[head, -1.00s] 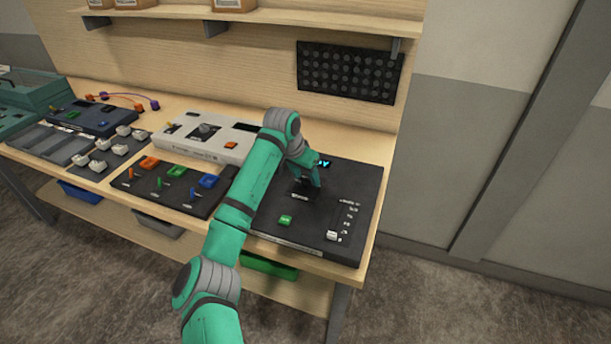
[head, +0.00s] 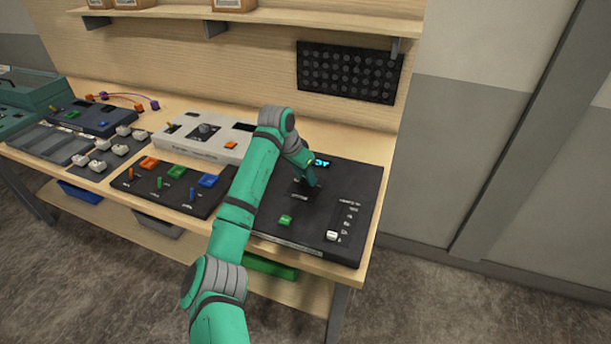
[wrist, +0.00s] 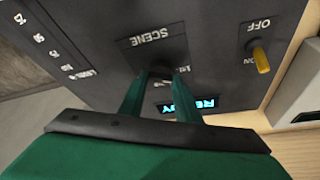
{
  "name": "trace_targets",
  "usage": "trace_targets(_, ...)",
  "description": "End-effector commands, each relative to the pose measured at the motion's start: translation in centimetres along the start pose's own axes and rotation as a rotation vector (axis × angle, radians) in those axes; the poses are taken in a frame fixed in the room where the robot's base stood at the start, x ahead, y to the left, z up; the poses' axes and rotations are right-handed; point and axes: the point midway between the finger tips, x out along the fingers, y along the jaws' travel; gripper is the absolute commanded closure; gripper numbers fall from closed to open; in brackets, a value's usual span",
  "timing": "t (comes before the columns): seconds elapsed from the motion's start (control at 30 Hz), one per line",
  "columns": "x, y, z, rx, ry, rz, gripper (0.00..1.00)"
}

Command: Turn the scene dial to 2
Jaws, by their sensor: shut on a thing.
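The black LED console (head: 268,222) lies on the right end of the bench. In the wrist view the panel (wrist: 105,50) shows upside down, with a "SCENE" label beside the dial. My gripper (wrist: 160,78) has both fingers down on the dark scene dial (wrist: 158,72), shut on it. The fingers hide most of the dial, and I cannot read which number it points to. A cyan display (wrist: 195,105) shows letters that look like "READY"; in the head view the display (head: 321,162) is partly hidden by my arm. My gripper (head: 307,188) also shows small in the head view.
A yellow toggle switch (wrist: 260,58) marked OFF and ON stands near the dial. A green button (head: 286,220) and a white slider (head: 332,235) are on the console's front part. A white console (head: 200,150) and a black switch panel (head: 150,195) stand to the left.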

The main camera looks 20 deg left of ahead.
Motion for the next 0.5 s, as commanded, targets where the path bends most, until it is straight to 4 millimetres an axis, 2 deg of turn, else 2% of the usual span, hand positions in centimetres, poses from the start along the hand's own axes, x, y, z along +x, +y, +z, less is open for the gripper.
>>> trace_targets(0.5,-0.01,-0.21,-0.07,0.409,-0.001,0.173,0.93)
